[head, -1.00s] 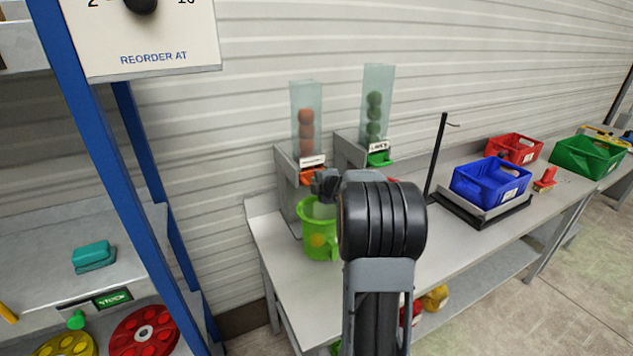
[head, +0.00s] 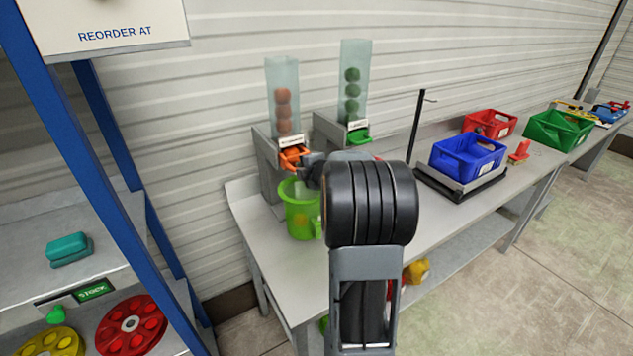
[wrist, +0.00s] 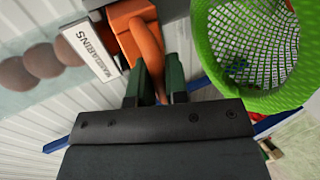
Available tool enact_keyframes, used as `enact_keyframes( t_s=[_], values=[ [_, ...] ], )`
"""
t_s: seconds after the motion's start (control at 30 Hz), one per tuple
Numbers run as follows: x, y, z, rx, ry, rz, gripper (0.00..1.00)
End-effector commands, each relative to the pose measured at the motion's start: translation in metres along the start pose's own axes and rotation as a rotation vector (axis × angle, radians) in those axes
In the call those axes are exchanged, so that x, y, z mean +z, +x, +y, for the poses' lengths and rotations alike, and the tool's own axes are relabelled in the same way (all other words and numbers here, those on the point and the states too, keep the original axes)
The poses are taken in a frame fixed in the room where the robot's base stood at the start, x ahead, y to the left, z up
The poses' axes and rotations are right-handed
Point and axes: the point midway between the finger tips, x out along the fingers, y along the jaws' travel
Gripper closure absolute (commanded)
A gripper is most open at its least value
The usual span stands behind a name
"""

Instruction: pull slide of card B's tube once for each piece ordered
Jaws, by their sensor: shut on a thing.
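The tube of orange balls (head: 284,80) stands over an orange slide (head: 295,157). In the wrist view its label (wrist: 91,52) reads MANDARINS, and the slide's looped handle (wrist: 147,50) sits between my fingers. My gripper (wrist: 155,78) is shut on that handle; in the head view my gripper (head: 313,167) is partly hidden by my arm. A green net container (head: 298,208) hangs or stands just below the slide, with an orange-yellow patch on its side. The wrist view shows its mesh (wrist: 245,40) beside the handle. No card B is readable.
A second tube with green balls (head: 353,85) and a green slide (head: 359,135) stands to the right. Farther along the bench are a thin dark post (head: 415,130), a blue crate (head: 467,152) on a scale, a red crate (head: 490,124) and a green crate (head: 560,129).

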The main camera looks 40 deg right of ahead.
Motion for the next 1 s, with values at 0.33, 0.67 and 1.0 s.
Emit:
enact_keyframes(
  t_s=[0.33, 0.67, 1.0],
  values=[
    [0.001, -0.024, -0.008, 0.002, 0.0, -0.004, 1.0],
    [0.001, -0.045, -0.016, 0.003, -0.001, -0.004, 1.0],
    [0.001, -0.066, -0.024, 0.003, -0.001, -0.003, 1.0]
  ],
)
